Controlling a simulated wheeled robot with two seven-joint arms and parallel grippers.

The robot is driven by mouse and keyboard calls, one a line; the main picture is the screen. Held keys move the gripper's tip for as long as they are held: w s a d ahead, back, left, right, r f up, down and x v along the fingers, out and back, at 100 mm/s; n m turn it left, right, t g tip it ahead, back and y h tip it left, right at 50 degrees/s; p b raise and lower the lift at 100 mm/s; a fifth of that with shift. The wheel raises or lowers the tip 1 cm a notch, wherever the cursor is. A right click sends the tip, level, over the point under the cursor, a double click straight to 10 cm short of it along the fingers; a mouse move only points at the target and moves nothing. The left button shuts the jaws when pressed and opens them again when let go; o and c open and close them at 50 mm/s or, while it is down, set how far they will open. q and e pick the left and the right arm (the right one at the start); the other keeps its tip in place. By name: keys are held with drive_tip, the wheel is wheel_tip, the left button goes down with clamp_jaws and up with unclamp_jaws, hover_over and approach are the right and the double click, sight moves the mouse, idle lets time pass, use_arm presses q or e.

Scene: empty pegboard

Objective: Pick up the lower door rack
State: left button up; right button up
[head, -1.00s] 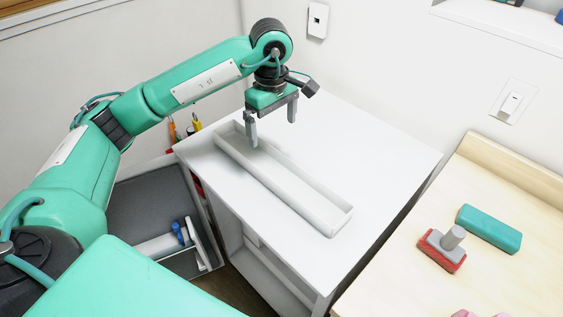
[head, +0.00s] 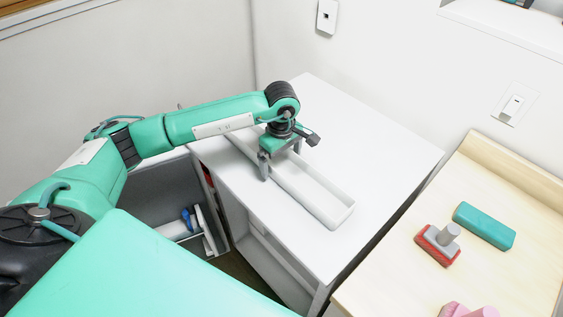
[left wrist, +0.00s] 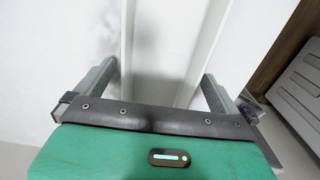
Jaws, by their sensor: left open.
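A long white open rack (head: 322,202) lies on the white cabinet top (head: 375,150) in the head view. I take it for the door rack; whether it is the lower one I cannot tell. My left gripper (head: 280,162) is open over its middle, fingers pointing down, one towards each long side. Part of the rack is hidden behind my gripper and arm. In the left wrist view the rack (left wrist: 172,40) runs between the open fingers (left wrist: 160,92), with a gap showing at each side. My right gripper is not in view.
Below the cabinet top at left, an open door (head: 180,190) holds another white shelf with a blue item (head: 188,218). A wooden table (head: 400,290) at right carries a red-based brush (head: 437,246) and a teal block (head: 484,226). The cabinet top right of the rack is clear.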

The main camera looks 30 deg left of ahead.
use_arm(q)
drive_tip(key=shift+f, duration=0.2)
drive_tip(key=c, duration=1.1)
drive_tip(key=shift+c, duration=0.3)
drive_tip(key=shift+r, duration=0.15)
